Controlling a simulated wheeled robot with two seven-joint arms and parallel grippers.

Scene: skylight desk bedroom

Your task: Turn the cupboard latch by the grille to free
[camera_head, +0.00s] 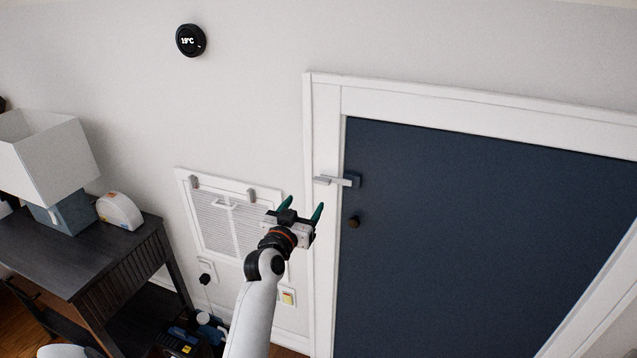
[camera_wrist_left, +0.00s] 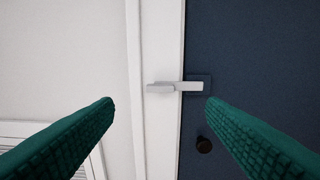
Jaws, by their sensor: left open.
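The cupboard latch (camera_head: 338,181) is a small light-grey bar on a dark blue plate at the left edge of the dark blue cupboard door (camera_head: 470,230). It lies about level across the gap between door and white frame. The left wrist view shows the latch (camera_wrist_left: 175,87) ahead, centred between my fingers. My left gripper (camera_head: 303,208) is open and empty, below and left of the latch and apart from it. Its green fingertips (camera_wrist_left: 158,105) are spread wide. The white grille (camera_head: 215,228) is on the wall left of the door, partly behind my left gripper. My right gripper is not seen.
A dark round knob (camera_head: 353,222) sits on the door below the latch. The white door frame (camera_head: 322,130) stands out around the door. A dark desk (camera_head: 85,260) with a lamp (camera_head: 45,155) is at left.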

